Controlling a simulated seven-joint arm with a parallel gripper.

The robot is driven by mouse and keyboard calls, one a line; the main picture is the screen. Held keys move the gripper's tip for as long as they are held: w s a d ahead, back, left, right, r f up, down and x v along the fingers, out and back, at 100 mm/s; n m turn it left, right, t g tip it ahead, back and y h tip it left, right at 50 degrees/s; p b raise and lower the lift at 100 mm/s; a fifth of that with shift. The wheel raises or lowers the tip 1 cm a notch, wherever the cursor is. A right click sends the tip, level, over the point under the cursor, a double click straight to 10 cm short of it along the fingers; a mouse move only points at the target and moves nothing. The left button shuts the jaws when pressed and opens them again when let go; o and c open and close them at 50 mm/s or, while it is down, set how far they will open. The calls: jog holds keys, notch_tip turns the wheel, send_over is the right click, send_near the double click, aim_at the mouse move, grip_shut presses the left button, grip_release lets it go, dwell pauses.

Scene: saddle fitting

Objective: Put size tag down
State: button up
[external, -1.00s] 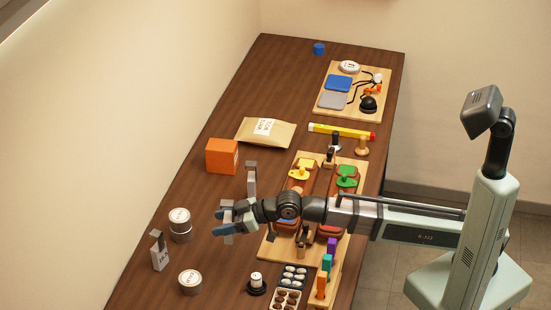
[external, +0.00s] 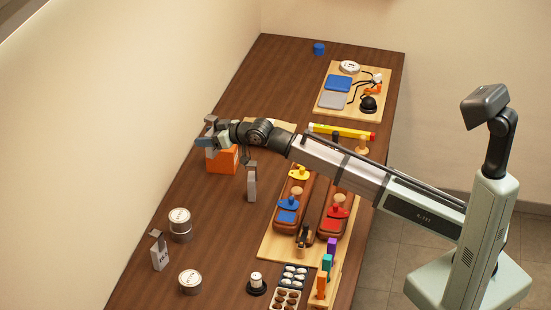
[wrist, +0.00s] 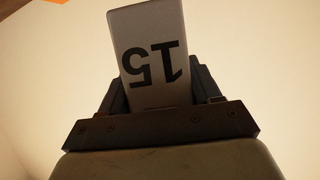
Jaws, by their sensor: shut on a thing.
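My gripper (external: 208,136) is shut on a grey size tag (wrist: 150,45). In the wrist view the tag stands between the two fingers and shows a black "15", upside down in that picture. In the external view the gripper is over the orange box (external: 222,162), and the held tag is hard to tell from the fingers. Another grey tag-like piece (external: 252,184) stands on the table to the right of the box. A further one with dark print (external: 159,254) stands at the lower left.
Round tins (external: 179,217) (external: 190,280) stand at the lower left. The wooden board (external: 268,246) carries brown saddle-like pieces with coloured knobs. A paper packet is partly hidden behind my arm. The table (external: 210,235) is clear between the tins and the board.

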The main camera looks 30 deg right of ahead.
jog(key=w+d+r+m+t+h, duration=0.1)
jog(key=w+d+r+m+h, duration=0.15)
jog(key=w+d, duration=0.7)
jog(key=f, duration=0.3)
jog(key=w+f, duration=0.1)
jog(key=f, duration=0.2)
jog(key=w+a+f, duration=0.1)
jog(key=f, duration=0.2)
jog(key=shift+f+n+y, duration=0.2)
jog(key=shift+n+y, duration=0.05)
jog(key=shift+y, duration=0.1)
jog(key=o, duration=1.1)
jog(key=shift+r, duration=0.15)
jog(key=v, duration=1.2)
jog(key=shift+s+a, duration=0.1)
jog(key=shift+a, duration=0.05)
